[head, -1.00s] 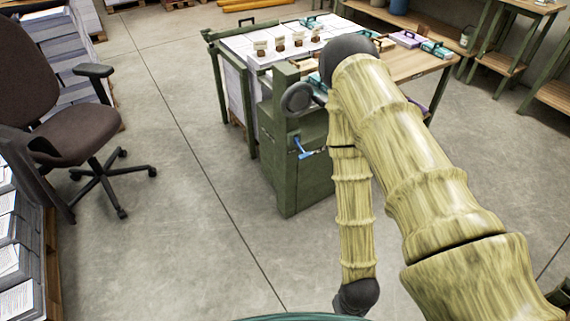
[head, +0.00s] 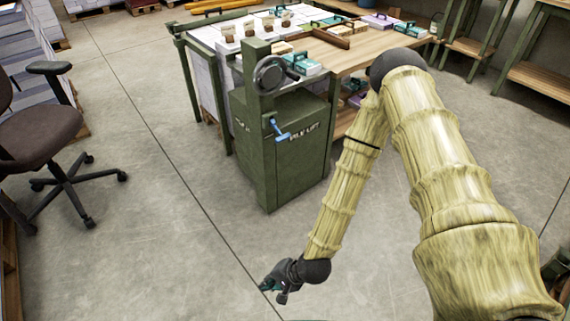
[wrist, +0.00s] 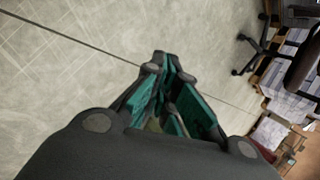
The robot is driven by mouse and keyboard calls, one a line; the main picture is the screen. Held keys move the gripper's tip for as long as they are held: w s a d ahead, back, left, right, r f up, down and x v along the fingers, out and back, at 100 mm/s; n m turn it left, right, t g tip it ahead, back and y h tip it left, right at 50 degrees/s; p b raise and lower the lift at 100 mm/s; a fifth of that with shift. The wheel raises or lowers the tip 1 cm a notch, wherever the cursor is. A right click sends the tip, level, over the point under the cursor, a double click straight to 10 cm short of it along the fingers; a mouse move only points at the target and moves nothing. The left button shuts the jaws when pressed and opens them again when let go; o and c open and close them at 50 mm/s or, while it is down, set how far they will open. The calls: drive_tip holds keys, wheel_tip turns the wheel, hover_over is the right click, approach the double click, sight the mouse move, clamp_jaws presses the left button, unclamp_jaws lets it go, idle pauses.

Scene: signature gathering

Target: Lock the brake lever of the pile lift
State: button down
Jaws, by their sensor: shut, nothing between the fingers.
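The pile lift (head: 290,150) is a green cabinet with a post and a dark handwheel (head: 269,75). Its blue brake lever (head: 280,131) sits on the post below the wheel and slants down to the right. My gripper (head: 268,286) hangs low over the floor in front of the lift, well apart from the lever. In the wrist view my gripper (wrist: 168,66) is shut and empty, with teal finger pads. The lift and lever are not seen in the wrist view.
A wooden-topped table (head: 370,50) with paper stacks and boxes adjoins the lift. An office chair (head: 45,140) stands at the left. Shelves (head: 540,78) line the back right. The concrete floor (head: 170,220) between chair and lift is clear.

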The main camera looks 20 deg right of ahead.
sight(276, 129)
drive_tip(key=w+d+f+m+t+y+b, duration=0.1)
drive_tip(key=w+m+t+b, duration=0.2)
drive_tip(key=w+m+b, duration=0.65)
drive_tip(key=w+d+m+t+y+b, duration=0.15)
drive_tip(key=w+t+b, duration=0.25)
drive_tip(key=w, duration=1)
drive_tip(key=w+d+r+m+t+h+b, duration=0.1)
drive_tip(key=w+d+r+m+t+b, duration=0.2)
drive_tip(key=d, duration=0.7)
drive_tip(key=w+d+r+m+t+b, duration=0.4)
drive_tip(key=w+d+m+b, duration=0.3)
drive_tip(key=w+d, duration=0.3)
drive_tip(key=shift+w+d+r+h+b, duration=0.2)
drive_tip(key=shift+w+h+b, duration=0.15)
drive_tip(key=shift+w+b, duration=0.2)
drive_tip(key=shift+w, duration=0.1)
drive_tip(key=f+b+x, duration=0.1)
drive_tip(key=b+x, duration=0.2)
drive_tip(key=x, duration=0.7)
drive_tip(key=shift+s+d+r+b, duration=0.1)
drive_tip(key=shift+s+r+b, duration=0.15)
drive_tip(key=shift+r, duration=0.5)
drive_tip(key=shift+s+d+r+b, duration=0.15)
drive_tip(key=shift+s+r, duration=0.2)
drive_tip(key=shift+r, duration=0.4)
drive_tip(key=shift+s+r+b, duration=0.2)
drive_tip(key=shift+s+r, duration=0.05)
drive_tip(key=shift+r, duration=0.5)
